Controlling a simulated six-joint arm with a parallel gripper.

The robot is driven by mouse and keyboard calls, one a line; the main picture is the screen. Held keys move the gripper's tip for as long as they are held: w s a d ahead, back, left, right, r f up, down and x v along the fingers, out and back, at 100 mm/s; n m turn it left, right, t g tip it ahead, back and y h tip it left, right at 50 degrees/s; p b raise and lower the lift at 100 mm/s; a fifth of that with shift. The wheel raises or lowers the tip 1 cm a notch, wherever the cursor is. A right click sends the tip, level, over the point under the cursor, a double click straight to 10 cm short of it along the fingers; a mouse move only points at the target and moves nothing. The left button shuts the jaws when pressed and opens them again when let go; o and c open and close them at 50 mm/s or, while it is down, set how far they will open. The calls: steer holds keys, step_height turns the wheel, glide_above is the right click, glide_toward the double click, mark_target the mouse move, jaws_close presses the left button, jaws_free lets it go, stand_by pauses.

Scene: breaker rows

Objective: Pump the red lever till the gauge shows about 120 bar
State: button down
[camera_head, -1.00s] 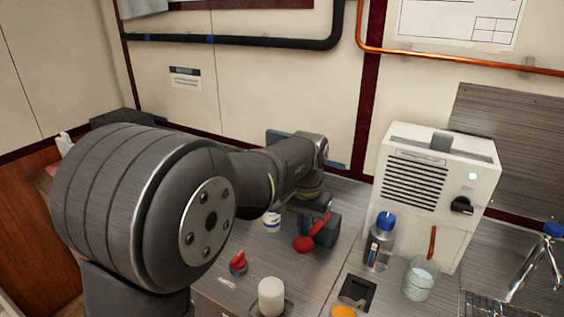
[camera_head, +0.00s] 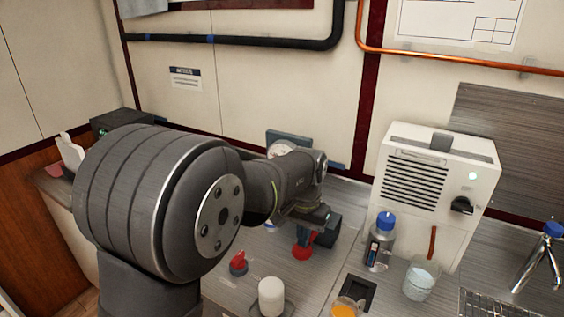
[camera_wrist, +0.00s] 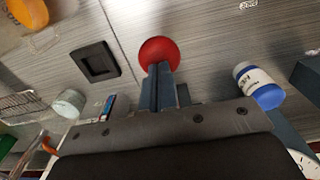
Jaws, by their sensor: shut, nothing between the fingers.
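The red lever's round knob (camera_head: 303,252) shows low beside a dark block on the counter in the head view, with its upper part covered by my arm. In the wrist view the red knob (camera_wrist: 158,50) lies right at my fingertips. My gripper (camera_wrist: 160,72) is shut, with its fingers together and nothing between them. Its tips overlap the knob's edge; I cannot tell whether they touch it. A white gauge dial (camera_wrist: 303,164) is partly visible at the lower right of the wrist view; its needle and reading cannot be made out.
A second red-topped control (camera_head: 238,262) and a white cylinder (camera_head: 271,296) stand in front. A blue-capped bottle (camera_head: 380,240), a glass beaker (camera_head: 421,278) and a white vented box (camera_head: 440,190) are to the right. A blue-lidded white jar (camera_wrist: 258,86) is near my fingers.

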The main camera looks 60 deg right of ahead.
mark_target(303, 250)
steer(key=shift+f, duration=2.35)
steer(key=shift+r, duration=4.2)
